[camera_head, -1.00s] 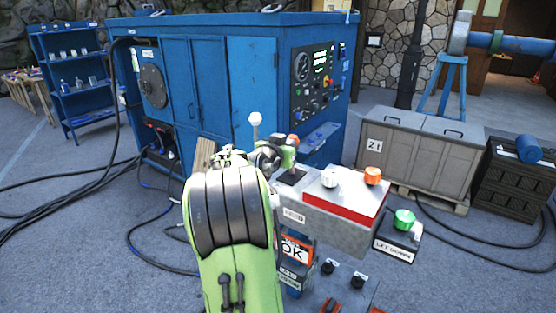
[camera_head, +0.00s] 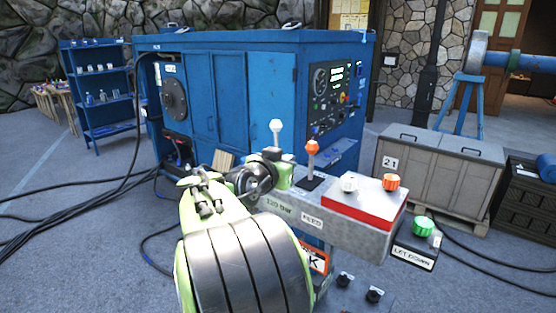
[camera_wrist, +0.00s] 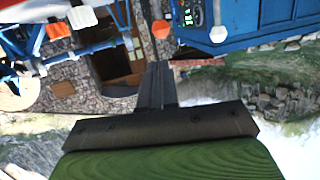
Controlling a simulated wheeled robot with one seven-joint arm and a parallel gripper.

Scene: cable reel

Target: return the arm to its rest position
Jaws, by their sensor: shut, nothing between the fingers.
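My gripper (camera_wrist: 157,88) shows in the wrist view with its two dark fingers together and nothing between them. In the head view my green and grey arm is folded low in the front middle. Its dark far end is beside the lever console (camera_head: 290,210), and I cannot make out the fingers there. The console carries a white-knobbed lever (camera_head: 276,126) and an orange-knobbed lever (camera_head: 312,147). The orange lever knob also shows in the wrist view (camera_wrist: 160,29), beyond the fingertips. My gripper holds none of them.
The console's red-edged box has a white knob (camera_head: 349,184) and an orange knob (camera_head: 392,182). A green knob (camera_head: 423,226) sits on the "LET DOWN" box at right. A blue cabinet (camera_head: 217,100) stands behind, a grey crate (camera_head: 430,172) to the right. Cables (camera_head: 80,205) cross the left floor.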

